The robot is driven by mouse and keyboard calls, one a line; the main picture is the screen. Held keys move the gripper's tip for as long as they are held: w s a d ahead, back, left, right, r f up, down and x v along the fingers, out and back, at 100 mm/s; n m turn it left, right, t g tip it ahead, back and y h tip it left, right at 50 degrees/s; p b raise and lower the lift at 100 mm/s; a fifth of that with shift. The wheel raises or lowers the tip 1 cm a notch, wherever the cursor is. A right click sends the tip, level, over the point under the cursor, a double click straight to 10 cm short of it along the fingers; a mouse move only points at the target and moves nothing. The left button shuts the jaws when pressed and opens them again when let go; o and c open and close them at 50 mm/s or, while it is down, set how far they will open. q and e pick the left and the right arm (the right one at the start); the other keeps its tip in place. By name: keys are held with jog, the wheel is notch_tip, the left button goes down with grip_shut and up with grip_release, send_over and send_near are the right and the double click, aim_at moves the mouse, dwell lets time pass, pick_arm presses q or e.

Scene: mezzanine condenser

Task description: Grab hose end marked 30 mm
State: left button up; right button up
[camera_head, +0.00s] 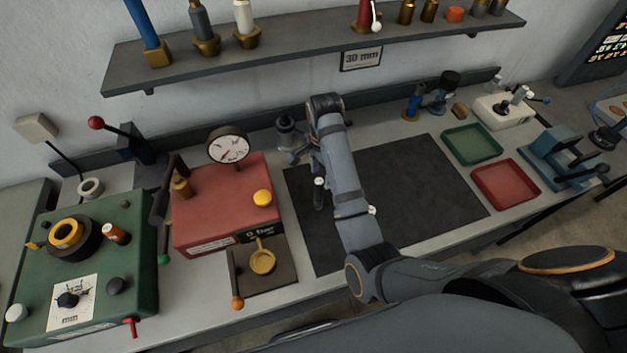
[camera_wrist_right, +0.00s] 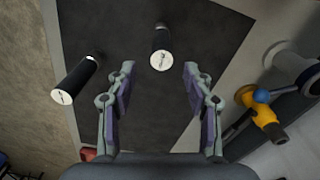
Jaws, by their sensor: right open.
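Two short black hose ends with pale, marked end faces show in the right wrist view. One hose end (camera_wrist_right: 161,48) is ahead of and between my right gripper's fingers (camera_wrist_right: 158,80), apart from them. The other hose end (camera_wrist_right: 75,80) is left of the fingers. The marks on both faces are too small to read. In the head view, a dark hose end with a pale face (camera_head: 319,193) stands over the black mat (camera_head: 420,180), beside my right arm. My right gripper is open and empty, mostly hidden behind its forearm in the head view. My left gripper is not in view.
A red box (camera_head: 215,205) with a gauge (camera_head: 229,147) stands left of the mat. A green tray (camera_head: 472,144) and a red tray (camera_head: 505,186) lie to the right. A "30 mm" sign (camera_head: 361,58) hangs below the wall shelf (camera_head: 290,47). The mat's right part is clear.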

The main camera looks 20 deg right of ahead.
aim_at(319, 193)
jog(key=shift+w+d+f, duration=0.1)
jog(key=shift+w+f, duration=0.15)
jog(key=shift+w, duration=0.1)
jog(key=shift+s+f, duration=0.4)
jog(key=shift+f, duration=0.05)
jog(key=f, duration=0.3)
jog(key=shift+s+p, duration=0.3)
jog(key=shift+p, duration=0.1)
jog(key=shift+w+f, duration=0.2)
jog(key=shift+f, duration=0.1)
jog(key=shift+w+f, duration=0.1)
jog(key=shift+f, duration=0.05)
jog(key=shift+a+f+p, duration=0.2)
jog(key=shift+f+p, duration=0.3)
jog(key=shift+f, duration=0.05)
jog(key=shift+a+f+p, duration=0.2)
jog(key=shift+f+p, duration=0.3)
notch_tip(319, 193, down, 2)
jog(key=shift+f, duration=0.45)
jog(key=shift+c, duration=0.2)
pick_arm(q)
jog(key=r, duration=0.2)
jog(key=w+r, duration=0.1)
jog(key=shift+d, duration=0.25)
pick_arm(e)
jog(key=shift+r, duration=0.1)
grip_shut()
